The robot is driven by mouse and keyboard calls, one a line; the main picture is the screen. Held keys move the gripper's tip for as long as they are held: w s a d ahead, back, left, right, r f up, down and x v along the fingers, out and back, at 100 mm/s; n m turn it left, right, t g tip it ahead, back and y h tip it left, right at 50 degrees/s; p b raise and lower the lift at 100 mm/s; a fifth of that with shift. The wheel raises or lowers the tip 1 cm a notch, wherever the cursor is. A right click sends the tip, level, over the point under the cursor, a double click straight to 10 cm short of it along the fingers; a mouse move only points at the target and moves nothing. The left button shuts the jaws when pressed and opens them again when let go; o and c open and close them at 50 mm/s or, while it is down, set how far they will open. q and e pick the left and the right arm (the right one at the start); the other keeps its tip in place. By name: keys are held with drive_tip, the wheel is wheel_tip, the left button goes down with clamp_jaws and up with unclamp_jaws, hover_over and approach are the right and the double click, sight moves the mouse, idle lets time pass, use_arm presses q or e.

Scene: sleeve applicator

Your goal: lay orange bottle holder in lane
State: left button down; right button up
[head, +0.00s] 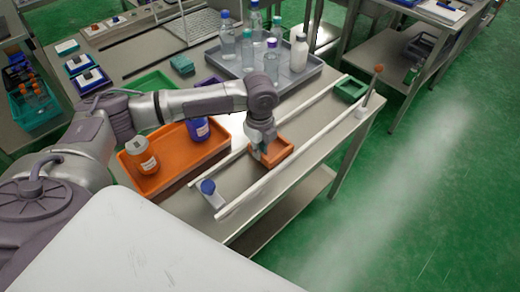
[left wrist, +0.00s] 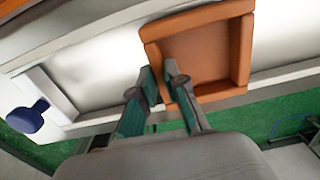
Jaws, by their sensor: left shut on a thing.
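The orange bottle holder (head: 287,149) is a small, shallow, open square tray and looks empty. In the head view it is over the lane (head: 237,180), between two long white rails. My left gripper (head: 260,157) points down at its left end. In the left wrist view the fingers (left wrist: 160,72) are shut on a wall of the orange holder (left wrist: 205,55), which looks about level. The holder overlaps the lower rail there; I cannot tell whether it touches the lane floor. My right gripper is not in view.
A blue-knobbed block (head: 212,193) stands at the lane's near end, and a green holder (head: 351,88) at its far end. A post with an orange ball (head: 372,92) stands beside the far rail end. A large orange tray (head: 178,181) with bottles and a grey bottle tray (head: 300,82) are alongside.

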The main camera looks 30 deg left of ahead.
use_arm(q)
drive_tip(key=shift+w+f, duration=0.1)
drive_tip(key=shift+f, duration=0.4)
drive_tip(key=c, duration=1.2)
unclamp_jaws()
drive_tip(key=shift+f, duration=0.1)
wheel_tip(320, 180, up, 12)
drive_tip(key=shift+b, duration=0.35)
